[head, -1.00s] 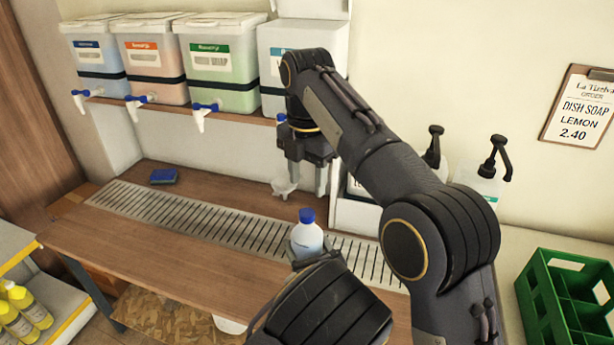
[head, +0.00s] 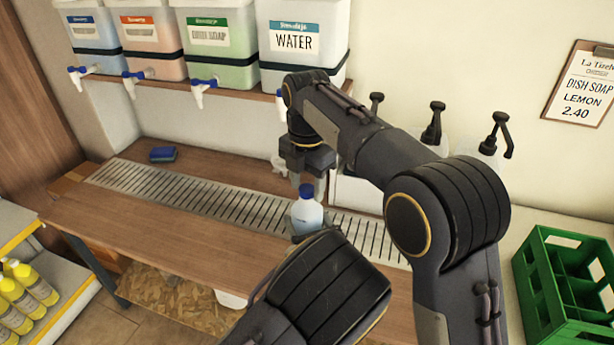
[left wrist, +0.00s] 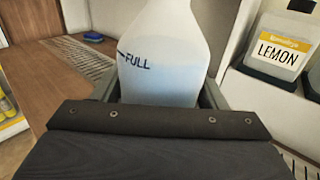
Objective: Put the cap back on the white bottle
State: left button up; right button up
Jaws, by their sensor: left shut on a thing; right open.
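The white bottle (head: 307,213) stands upright over the drain grate, and a blue cap (head: 306,190) sits on its top. I cannot tell whether the cap is tight. My left gripper (head: 305,236) is shut on the bottle's body, partly hidden behind my left arm. The left wrist view shows the bottle (left wrist: 165,60) between the fingers, with a "FULL" mark; its top is out of frame. My right gripper (head: 309,181) points down, open, right at the cap, its fingers around or just above it.
A white funnel-like piece (head: 279,166) is behind the right gripper. Pump bottles (head: 433,125) stand at the back, a green crate (head: 565,290) at right. Tapped drums, one a WATER drum (head: 300,45), line the shelf. A blue sponge (head: 163,154) lies on the counter (head: 170,232), whose left part is clear.

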jog(key=c, duration=1)
jog(key=m, duration=0.4)
jog(key=shift+c, duration=0.2)
jog(key=m, duration=2.2)
jog(key=shift+f, duration=0.1)
jog(key=m, duration=0.9)
jog(key=shift+m, duration=0.4)
